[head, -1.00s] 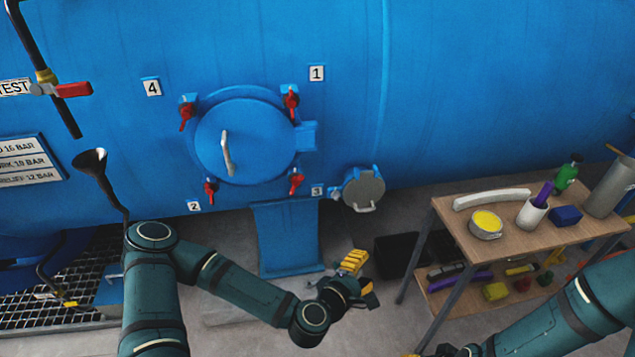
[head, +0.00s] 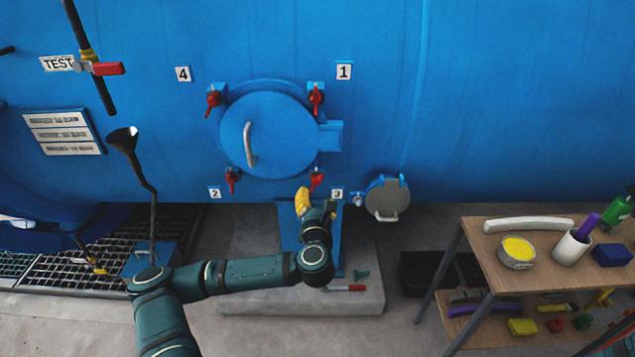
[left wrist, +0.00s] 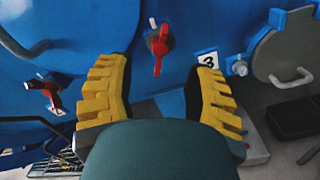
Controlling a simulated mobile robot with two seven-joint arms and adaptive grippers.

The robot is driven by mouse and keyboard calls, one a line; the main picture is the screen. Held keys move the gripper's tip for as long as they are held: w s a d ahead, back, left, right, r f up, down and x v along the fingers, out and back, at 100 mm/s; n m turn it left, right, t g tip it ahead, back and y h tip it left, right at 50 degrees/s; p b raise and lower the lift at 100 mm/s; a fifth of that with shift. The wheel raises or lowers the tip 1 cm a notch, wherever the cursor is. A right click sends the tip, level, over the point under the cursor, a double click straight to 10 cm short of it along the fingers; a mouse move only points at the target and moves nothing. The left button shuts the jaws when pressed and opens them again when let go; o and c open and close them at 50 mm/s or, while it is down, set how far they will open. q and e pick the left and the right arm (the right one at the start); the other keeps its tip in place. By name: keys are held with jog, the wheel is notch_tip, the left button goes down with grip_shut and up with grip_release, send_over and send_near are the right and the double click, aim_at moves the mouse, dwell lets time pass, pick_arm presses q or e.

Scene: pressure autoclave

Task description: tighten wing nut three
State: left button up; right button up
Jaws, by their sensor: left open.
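Wing nut three (head: 317,180) is a red wing nut at the lower right of the round blue door (head: 268,137), beside the label 3 (head: 338,193). It also shows in the left wrist view (left wrist: 158,45), with its red wing pointing down. My left gripper (head: 314,200) is just below it in the head view. In the left wrist view its yellow ribbed fingers (left wrist: 155,85) stand wide apart, with the nut beyond and between their tips. Nothing is between the fingers. My right gripper is not in view.
Three other red wing nuts sit around the door, including nut two (head: 232,180). A small grey hatch (head: 387,199) is right of label 3. A wooden table (head: 480,262) with tools stands at the right.

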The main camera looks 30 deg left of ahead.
aim_at(317, 181)
pick_arm(q)
jog(key=b+x, duration=0.1)
jog(key=x, duration=0.7)
jog(key=shift+d, duration=0.15)
grip_shut()
